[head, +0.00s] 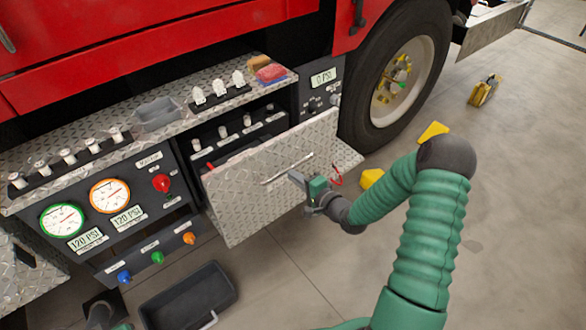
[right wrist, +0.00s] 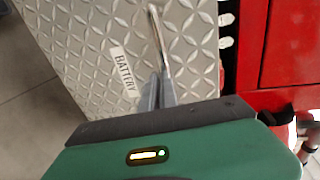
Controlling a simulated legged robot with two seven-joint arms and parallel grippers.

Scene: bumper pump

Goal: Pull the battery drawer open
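The battery drawer has a diamond-plate front (head: 250,200) that stands out from the truck's side, with part of its inside showing behind the top edge. Its thin bar handle (head: 288,168) runs across the front. In the right wrist view the BATTERY label (right wrist: 123,72) is beside the handle (right wrist: 159,40). My right gripper (head: 297,178) is at the handle's lower side, and its fingers (right wrist: 158,90) look closed around the bar. The exact contact is partly hidden. My left gripper (head: 100,315) shows only in part at the bottom left edge; its fingers are unclear.
A gauge panel (head: 122,225) with knobs is left of the drawer. A black tray (head: 188,297) lies on the floor below. A large wheel (head: 400,75) and yellow wedge blocks (head: 433,131) are to the right. Open floor (head: 520,200) lies at the right.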

